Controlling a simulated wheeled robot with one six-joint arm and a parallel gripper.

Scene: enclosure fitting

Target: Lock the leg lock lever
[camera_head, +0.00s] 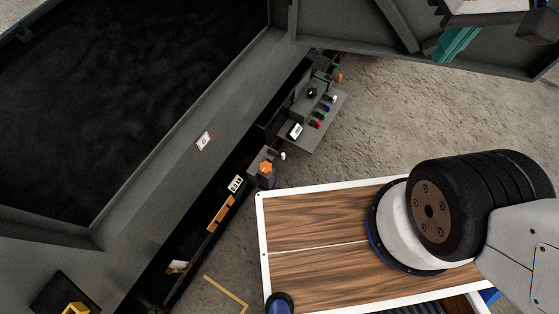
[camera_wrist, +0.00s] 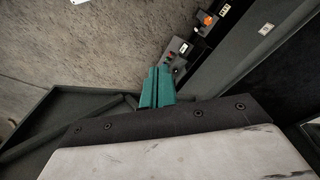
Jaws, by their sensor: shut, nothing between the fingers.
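My gripper has teal fingers, and they are shut together with nothing between them; it shows at the top right of the head view (camera_head: 457,43) and in the middle of the wrist view (camera_wrist: 157,88). It is over a grey panel of the enclosure. I cannot tell for sure which part is the leg lock lever. Candidates on the dark enclosure rail are an orange knob (camera_head: 265,167) on a grey block and an orange bar (camera_head: 220,213). The orange knob also shows at the top of the wrist view (camera_wrist: 206,18). My gripper is apart from both.
A grey control box (camera_head: 312,118) with several coloured buttons sits on the rail. The enclosure frame (camera_head: 215,120) surrounds a dark opening on the left. A grey angled panel (camera_head: 350,30) is at the top right. Bare concrete floor (camera_head: 400,115) lies between.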

